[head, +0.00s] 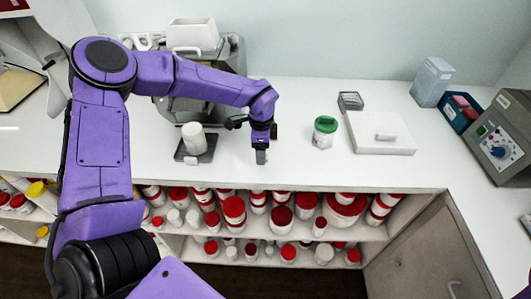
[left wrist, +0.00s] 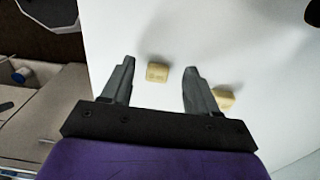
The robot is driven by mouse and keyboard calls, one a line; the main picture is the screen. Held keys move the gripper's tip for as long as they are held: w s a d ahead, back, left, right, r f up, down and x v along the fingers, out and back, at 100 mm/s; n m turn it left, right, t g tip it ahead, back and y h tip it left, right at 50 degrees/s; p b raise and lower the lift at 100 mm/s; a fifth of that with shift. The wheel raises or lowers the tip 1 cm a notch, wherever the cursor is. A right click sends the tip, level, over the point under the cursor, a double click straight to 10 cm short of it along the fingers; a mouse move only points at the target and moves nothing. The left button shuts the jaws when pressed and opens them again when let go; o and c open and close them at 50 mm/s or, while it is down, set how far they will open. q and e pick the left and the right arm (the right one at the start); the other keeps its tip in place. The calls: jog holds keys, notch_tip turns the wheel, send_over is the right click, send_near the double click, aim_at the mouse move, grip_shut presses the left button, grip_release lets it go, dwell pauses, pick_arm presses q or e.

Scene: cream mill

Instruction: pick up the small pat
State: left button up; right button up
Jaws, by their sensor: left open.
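Two pale yellow pats lie on the white counter in the left wrist view. One pat (left wrist: 157,73) shows whole in the gap between my fingers, near the tips. The other pat (left wrist: 226,96) is beyond the right-hand finger, which partly covers it. I cannot tell for sure which is the smaller. My left gripper (left wrist: 159,66) is open and empty, pointing at the counter. In the head view my left gripper (head: 262,156) is low over the counter near its front edge, and the pats cannot be made out there. My right gripper is not in view.
A white cup (head: 194,138) on a dark plate stands left of my gripper. A green-lidded jar (head: 325,132), a white slab (head: 381,134) and a grey machine (head: 499,141) are to the right. Shelves of red-lidded jars (head: 281,215) lie below the counter edge.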

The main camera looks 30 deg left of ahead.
pick_arm(q)
jog(key=shift+w+d+f, duration=0.1)
jog(key=shift+w+f, duration=0.05)
jog(key=shift+f, duration=0.55)
jog(key=shift+s+r, duration=0.2)
jog(key=shift+s, duration=0.1)
jog(key=shift+c, duration=0.6)
jog(key=shift+w+f, duration=0.1)
grip_shut()
notch_tip(320, 180, up, 10)
jog(key=b, duration=0.2)
jog(key=shift+b, duration=0.4)
